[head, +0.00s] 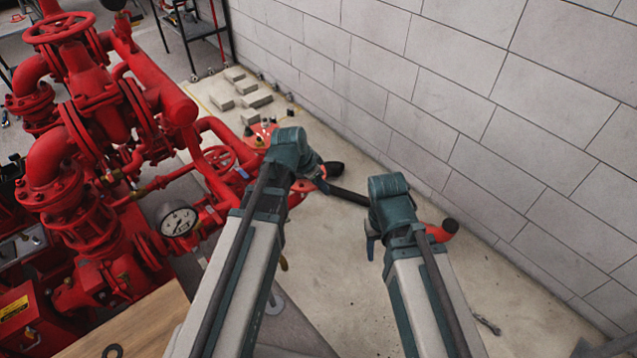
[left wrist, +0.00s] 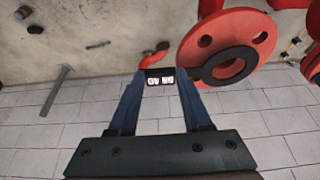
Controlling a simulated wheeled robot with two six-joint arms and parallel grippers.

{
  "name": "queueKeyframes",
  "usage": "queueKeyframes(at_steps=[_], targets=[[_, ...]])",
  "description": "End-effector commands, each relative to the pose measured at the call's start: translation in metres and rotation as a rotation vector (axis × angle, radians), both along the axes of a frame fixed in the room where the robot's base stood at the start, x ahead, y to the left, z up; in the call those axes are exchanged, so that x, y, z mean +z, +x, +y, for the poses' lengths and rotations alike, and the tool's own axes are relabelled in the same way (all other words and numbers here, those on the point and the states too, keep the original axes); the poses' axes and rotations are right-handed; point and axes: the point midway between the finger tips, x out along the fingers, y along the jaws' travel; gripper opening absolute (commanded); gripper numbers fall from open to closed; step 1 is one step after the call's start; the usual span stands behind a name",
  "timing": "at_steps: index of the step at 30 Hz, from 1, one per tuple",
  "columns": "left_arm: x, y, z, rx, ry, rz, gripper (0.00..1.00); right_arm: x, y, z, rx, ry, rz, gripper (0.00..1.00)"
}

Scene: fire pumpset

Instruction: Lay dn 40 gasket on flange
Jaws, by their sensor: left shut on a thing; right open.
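The gasket is a flat black ring (left wrist: 246,54) with a tab carrying white lettering (left wrist: 160,76). In the left wrist view, my left gripper (left wrist: 161,82) is shut on that tab. The ring overlaps the face of a red flange (left wrist: 201,27) with bolt holes. The ring is off the flange's middle, toward the lower edge in the picture. I cannot tell whether they touch.
Red pumps, valves and pipes (head: 90,110) with a pressure gauge (head: 178,220) fill the left. A block wall (head: 460,90) runs along the right. A wooden top (head: 135,325) bears a small ring (head: 112,351). Grey blocks (head: 240,90) lie on the floor by the wall.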

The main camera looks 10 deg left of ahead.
Motion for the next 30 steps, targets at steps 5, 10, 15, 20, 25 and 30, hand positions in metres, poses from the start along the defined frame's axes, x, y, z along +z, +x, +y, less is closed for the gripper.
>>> queueKeyframes(at_steps=[5,10,15,20,25,30], targets=[[-0.0038,0.0001,0.0001,0.000,0.000,0.000,0.00,-0.0037,0.0000,0.0000,0.000,0.000,0.000,0.54],[-0.0031,0.0000,0.0000,0.000,0.000,0.000,0.00,-0.0032,0.0000,0.0000,0.000,0.000,0.000,0.54],[-0.0031,0.0000,0.0000,0.000,0.000,0.000,0.00,-0.0032,0.0000,0.0000,0.000,0.000,0.000,0.54],[-0.0039,0.0000,0.0000,0.000,0.000,0.000,0.00,-0.0039,0.0000,0.0000,0.000,0.000,0.000,0.54],[-0.0061,0.0001,0.0001,0.000,0.000,0.000,0.00,-0.0061,0.0000,0.0000,0.000,0.000,0.000,0.54],[-0.0087,0.0000,0.0000,0.000,0.000,0.000,0.00,-0.0088,0.0000,0.0000,0.000,0.000,0.000,0.54]])
